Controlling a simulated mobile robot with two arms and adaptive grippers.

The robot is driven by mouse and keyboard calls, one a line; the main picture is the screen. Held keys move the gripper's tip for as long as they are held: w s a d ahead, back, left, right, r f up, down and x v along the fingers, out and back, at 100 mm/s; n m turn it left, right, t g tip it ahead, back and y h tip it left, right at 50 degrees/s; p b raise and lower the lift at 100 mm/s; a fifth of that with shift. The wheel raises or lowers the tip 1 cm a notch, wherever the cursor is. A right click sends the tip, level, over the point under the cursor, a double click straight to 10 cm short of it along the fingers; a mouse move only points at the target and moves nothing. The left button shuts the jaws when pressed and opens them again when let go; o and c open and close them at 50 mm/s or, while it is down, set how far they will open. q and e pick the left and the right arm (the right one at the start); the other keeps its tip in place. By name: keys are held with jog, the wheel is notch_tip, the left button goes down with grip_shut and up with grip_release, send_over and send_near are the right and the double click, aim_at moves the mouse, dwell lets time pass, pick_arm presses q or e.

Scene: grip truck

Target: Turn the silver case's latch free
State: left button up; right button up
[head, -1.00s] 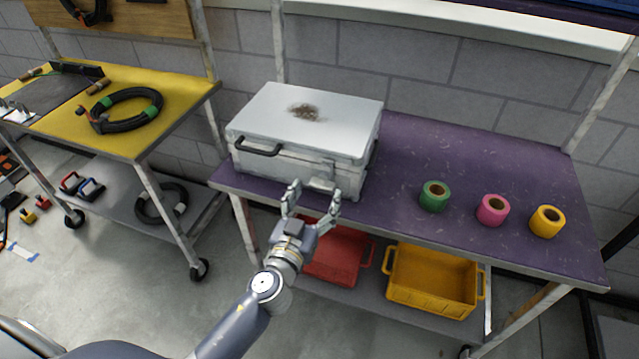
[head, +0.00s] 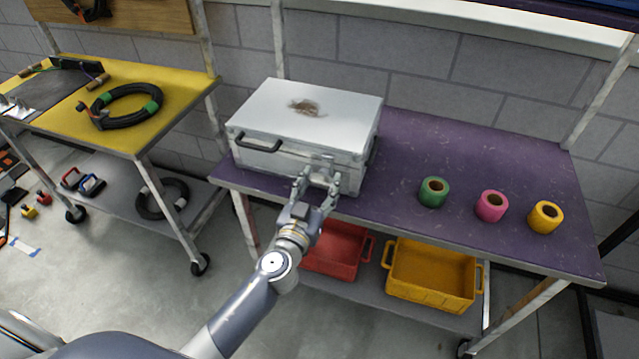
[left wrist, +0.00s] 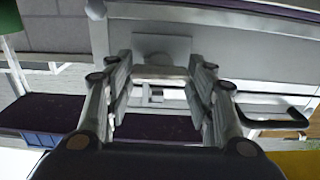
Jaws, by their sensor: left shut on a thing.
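The silver case (head: 318,120) stands closed on the purple table, with a black handle (head: 258,143) on its front left and a brown smudge on its lid. My left gripper (head: 319,173) is at the right part of the case's front, its fingers shut on the latch. In the left wrist view the case's front (left wrist: 240,62) fills the upper part, and the latch (left wrist: 163,72) lies between the two fingers of the left gripper (left wrist: 160,80). The fingers partly hide the latch in the head view. My right gripper is not in view.
The purple table (head: 480,150) holds green (head: 433,192), pink (head: 491,206) and yellow (head: 545,217) tape rolls right of the case. Red (head: 340,250) and yellow (head: 432,275) bins sit on the shelf below. A yellow-topped cart (head: 165,110) stands at left.

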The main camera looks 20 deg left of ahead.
pick_arm(q)
jog(key=m+b, duration=0.1)
jog(key=m, duration=0.4)
jog(key=shift+d, duration=0.1)
jog(key=m, duration=0.9)
jog(key=shift+d, duration=0.1)
jog(key=shift+f+m, duration=0.1)
jog(key=shift+m, duration=1.8)
jog(key=o, duration=1.1)
jog(key=shift+c, duration=0.2)
jog(key=shift+s+f, duration=0.1)
